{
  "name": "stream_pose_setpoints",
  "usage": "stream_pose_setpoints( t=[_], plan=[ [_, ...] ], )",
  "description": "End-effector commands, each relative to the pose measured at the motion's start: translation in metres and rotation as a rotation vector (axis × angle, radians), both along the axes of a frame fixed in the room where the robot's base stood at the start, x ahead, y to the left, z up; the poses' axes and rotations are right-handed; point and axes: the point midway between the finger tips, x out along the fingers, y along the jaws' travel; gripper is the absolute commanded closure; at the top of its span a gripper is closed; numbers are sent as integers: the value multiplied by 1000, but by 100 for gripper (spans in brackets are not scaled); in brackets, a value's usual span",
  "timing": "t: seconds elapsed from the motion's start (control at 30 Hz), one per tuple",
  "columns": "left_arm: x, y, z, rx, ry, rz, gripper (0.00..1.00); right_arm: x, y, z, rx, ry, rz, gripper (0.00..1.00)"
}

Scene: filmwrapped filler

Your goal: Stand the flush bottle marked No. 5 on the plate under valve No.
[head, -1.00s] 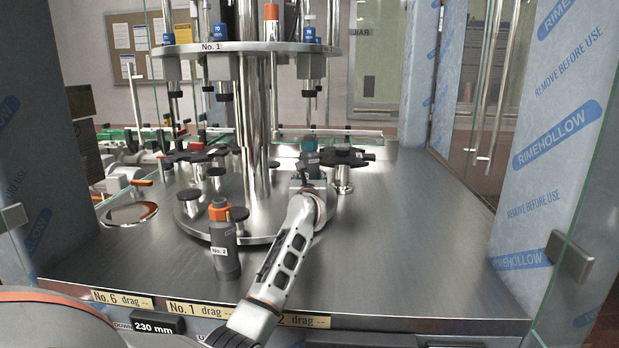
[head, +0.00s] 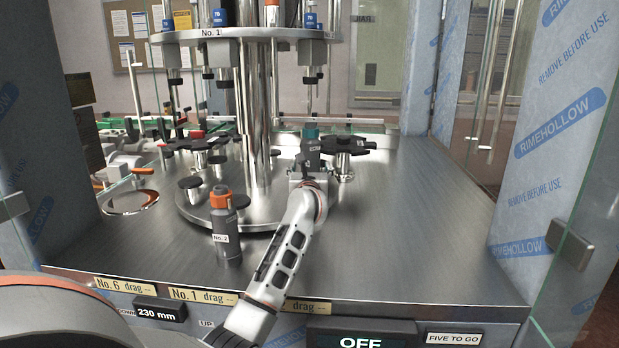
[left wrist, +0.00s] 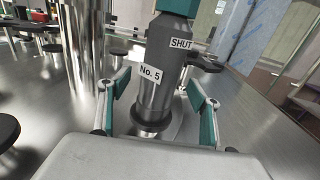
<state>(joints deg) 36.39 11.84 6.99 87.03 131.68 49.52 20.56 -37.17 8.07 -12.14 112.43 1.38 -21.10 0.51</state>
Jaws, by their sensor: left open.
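The flush bottle (left wrist: 152,75) is grey with a teal cap and carries the labels No. 5 and SHUT. It stands between the fingers of my left gripper (left wrist: 158,112), which is open with a gap on each side. In the head view the bottle (head: 311,147) shows beyond my left gripper (head: 309,174), which hides its lower part. I cannot tell whether the dark disc at its foot is its base or a plate. Valves (head: 307,52) hang from the upper ring (head: 211,33), whose visible label reads No. 1. My right gripper is not in view.
A grey bottle marked No. 2 (head: 226,236) with an orange cap stands front left. The steel column (head: 251,110) rises left of my gripper. Black plates (head: 221,190) surround it. Film-wrapped posts (head: 558,110) and glass flank the table. The steel top (head: 430,230) is clear at right.

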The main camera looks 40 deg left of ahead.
Motion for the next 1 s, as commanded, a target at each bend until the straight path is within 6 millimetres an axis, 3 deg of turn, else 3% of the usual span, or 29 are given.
stream_pose_setpoints(
  t=[0.3,0.5,1.0],
  plan=[
    [-47,-35,0,1,-1,-2,37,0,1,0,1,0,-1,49],
    [-67,-48,1,2,-2,-1,37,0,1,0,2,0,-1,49],
    [-73,-53,1,2,-1,-1,37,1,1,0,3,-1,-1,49]
  ],
)
